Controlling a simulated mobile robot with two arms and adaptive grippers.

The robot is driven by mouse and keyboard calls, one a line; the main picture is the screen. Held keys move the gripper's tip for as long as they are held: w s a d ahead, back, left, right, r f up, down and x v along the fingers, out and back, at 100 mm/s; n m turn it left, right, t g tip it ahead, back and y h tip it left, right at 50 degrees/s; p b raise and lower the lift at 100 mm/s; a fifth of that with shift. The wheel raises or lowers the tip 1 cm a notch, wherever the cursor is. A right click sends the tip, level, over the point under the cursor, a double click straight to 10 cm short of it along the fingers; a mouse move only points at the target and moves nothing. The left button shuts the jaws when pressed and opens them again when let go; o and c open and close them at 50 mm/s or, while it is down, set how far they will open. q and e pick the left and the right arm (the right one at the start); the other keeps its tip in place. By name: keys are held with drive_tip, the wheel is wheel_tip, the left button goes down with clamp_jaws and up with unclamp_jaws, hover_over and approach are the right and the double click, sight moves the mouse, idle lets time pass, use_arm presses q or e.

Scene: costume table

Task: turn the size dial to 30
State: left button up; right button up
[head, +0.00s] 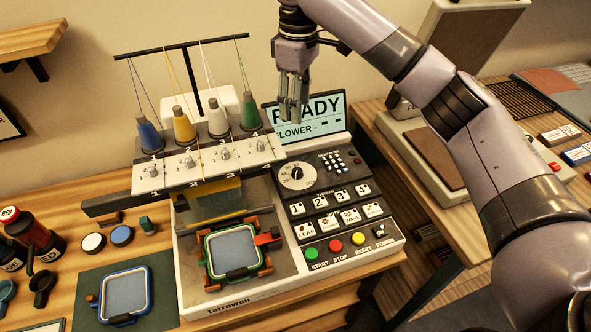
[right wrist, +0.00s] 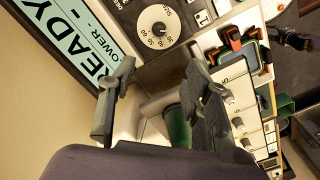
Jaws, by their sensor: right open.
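The size dial (head: 297,174) is a round white disc with a dark centre on the machine's dark control panel. It also shows at the top of the right wrist view (right wrist: 159,27), with numbers around its rim. I cannot tell for sure which number is set. My right gripper (head: 291,112) is open and empty. It hangs above and behind the dial, in front of the display, apart from the dial. In the right wrist view the fingers (right wrist: 160,78) are spread, with the dial beyond their tips. My left gripper is not in view.
The display (head: 305,117) reads READY and FLOWER. Thread cones, including a green one (head: 249,112), stand left of my right gripper. Numbered buttons (head: 331,201) and coloured buttons (head: 334,245) lie below the dial. A hoop (head: 234,252) sits at the machine's front left.

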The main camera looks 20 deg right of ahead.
sight(297, 170)
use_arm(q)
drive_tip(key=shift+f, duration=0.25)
use_arm(e)
wheel_tip(297, 170, down, 20)
drive_tip(key=shift+r, duration=0.2)
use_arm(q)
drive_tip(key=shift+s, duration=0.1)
use_arm(e)
drive_tip(key=shift+c, duration=0.2)
clamp_jaws()
idle(0.4)
